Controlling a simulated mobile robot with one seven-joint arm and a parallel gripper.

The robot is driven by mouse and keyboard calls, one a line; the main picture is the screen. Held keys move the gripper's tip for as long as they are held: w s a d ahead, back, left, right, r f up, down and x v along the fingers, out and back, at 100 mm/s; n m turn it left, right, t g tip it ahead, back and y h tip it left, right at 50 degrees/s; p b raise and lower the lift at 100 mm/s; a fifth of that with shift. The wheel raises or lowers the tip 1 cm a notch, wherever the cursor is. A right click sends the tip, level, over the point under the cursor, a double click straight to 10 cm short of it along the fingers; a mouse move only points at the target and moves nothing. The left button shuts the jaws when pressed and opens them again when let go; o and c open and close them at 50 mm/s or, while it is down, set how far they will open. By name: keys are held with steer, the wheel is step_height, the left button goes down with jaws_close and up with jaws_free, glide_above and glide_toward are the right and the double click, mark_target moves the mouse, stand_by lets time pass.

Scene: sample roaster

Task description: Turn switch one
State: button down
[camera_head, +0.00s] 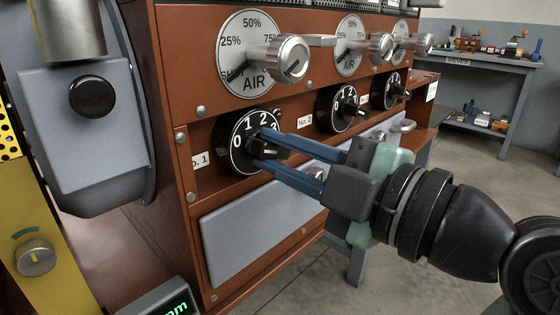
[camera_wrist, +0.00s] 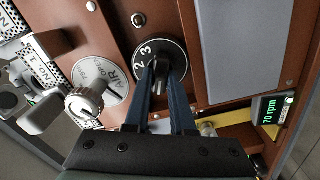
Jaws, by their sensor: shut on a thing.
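Above is a silver air knob (camera_head: 289,58) over a white percentage dial. Switch two (camera_head: 335,108) and a third switch (camera_head: 384,91) sit to the right. A grey panel (camera_head: 265,235) lies below. A yellow panel with a knob (camera_head: 36,256) stands left. A workbench (camera_head: 490,62) is behind.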

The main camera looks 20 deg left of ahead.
stand_by(0.3)
steer(key=c, duration=0.8)
jaws_free()
steer(key=shift+o, duration=0.2)
steer(key=shift+d, duration=0.1)
steer(key=p+v, duration=0.3)
steer(key=v, duration=1)
steer(key=shift+p, duration=0.35)
